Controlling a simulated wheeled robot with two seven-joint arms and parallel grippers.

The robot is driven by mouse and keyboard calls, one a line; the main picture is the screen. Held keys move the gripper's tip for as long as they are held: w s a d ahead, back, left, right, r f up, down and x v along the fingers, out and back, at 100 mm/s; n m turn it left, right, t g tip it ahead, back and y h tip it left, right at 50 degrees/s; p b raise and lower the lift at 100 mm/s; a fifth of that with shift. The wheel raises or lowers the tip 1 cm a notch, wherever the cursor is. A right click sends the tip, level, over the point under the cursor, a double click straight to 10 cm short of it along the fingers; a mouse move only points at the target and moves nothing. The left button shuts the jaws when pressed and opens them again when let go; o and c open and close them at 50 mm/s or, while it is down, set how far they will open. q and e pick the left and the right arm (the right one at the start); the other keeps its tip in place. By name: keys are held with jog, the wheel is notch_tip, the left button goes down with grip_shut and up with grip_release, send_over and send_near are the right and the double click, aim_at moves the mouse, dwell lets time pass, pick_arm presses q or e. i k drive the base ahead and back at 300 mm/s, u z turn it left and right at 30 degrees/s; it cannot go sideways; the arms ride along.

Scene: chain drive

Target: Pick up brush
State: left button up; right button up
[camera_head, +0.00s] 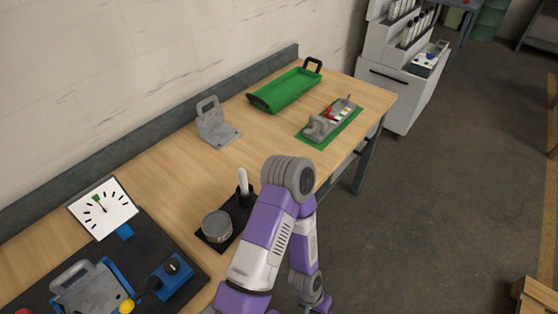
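What looks like the brush stands upright as a white handle (243,182) in a small dark holder (245,197) on a black mat (213,238). Its lower end is hidden in the holder. A round grey tin (217,226) sits beside it on the same mat. One purple and grey arm of mine rises from the bottom of the view, bends just right of the holder and folds back down. No gripper fingers show at the end of that arm. My other arm and its gripper are out of the picture.
A dark board with a dial (102,208), a grey handled plate (88,289) and a blue box (170,276) lies at lower left. Bare wooden tabletop (175,170) lies between.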

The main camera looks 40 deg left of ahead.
aim_at(243, 180)
jog(key=i, duration=1.5)
jog(key=u, duration=4)
